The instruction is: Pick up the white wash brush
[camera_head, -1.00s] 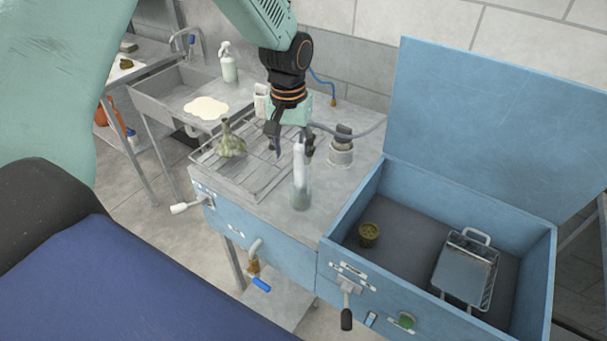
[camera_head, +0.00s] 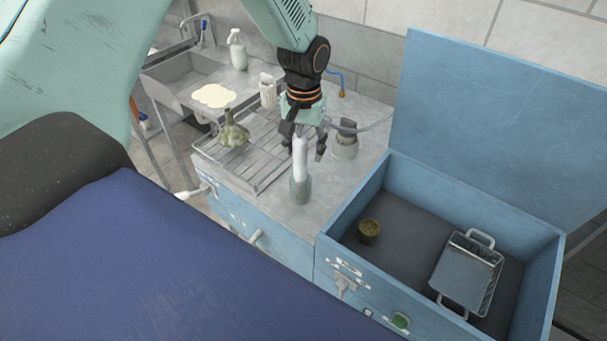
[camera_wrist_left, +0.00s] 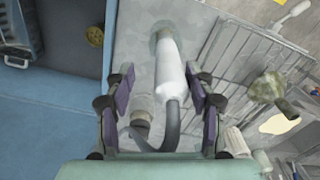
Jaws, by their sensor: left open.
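The white wash brush (camera_head: 300,158) stands on the grey counter with a grey-green lower end. It also shows in the left wrist view (camera_wrist_left: 171,75), where a grey hose curves from its near end. My left gripper (camera_head: 302,147) is open just behind and above the brush in the head view. In the left wrist view its fingers (camera_wrist_left: 164,88) are on either side of the white handle, with gaps visible on both sides. Whether they are level with the handle is hard to tell. My right gripper is not in view.
A wire rack (camera_head: 262,163) with a green knobbly object (camera_head: 233,133) is to the left. A dark-topped brush on a pale base (camera_head: 346,140) stands close on the right. An open blue box (camera_head: 395,290) with a metal basket (camera_head: 468,272) adjoins the counter.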

